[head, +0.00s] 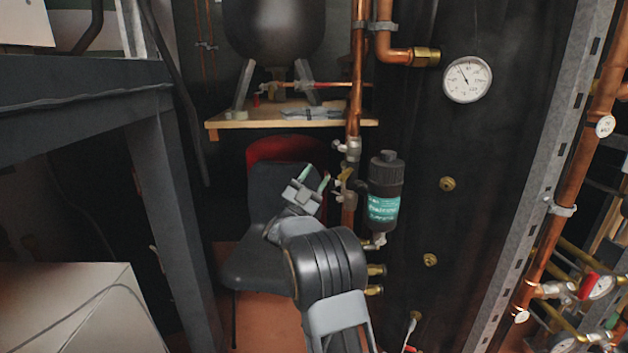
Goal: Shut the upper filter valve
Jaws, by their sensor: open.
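The black filter (385,172) with a teal label stands upright beside a vertical copper pipe, right of centre in the head view. A silver valve fitting (348,148) sits on the pipe, above and left of the filter. A small yellow part (345,178) shows at the pipe beside the filter; I cannot tell whether it is the upper valve's handle. Another fitting (376,242) is below the filter. My gripper (317,178) is open, with pale green fingertips pointing up, just left of the yellow part. It appears empty; I cannot tell whether it touches anything.
A dark chair (272,235) and a red container (285,150) are behind my arm. A wooden shelf (290,118) hangs above. A black tank with a round gauge (467,79) stands right of the filter. A dark metal frame (165,190) bounds the left.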

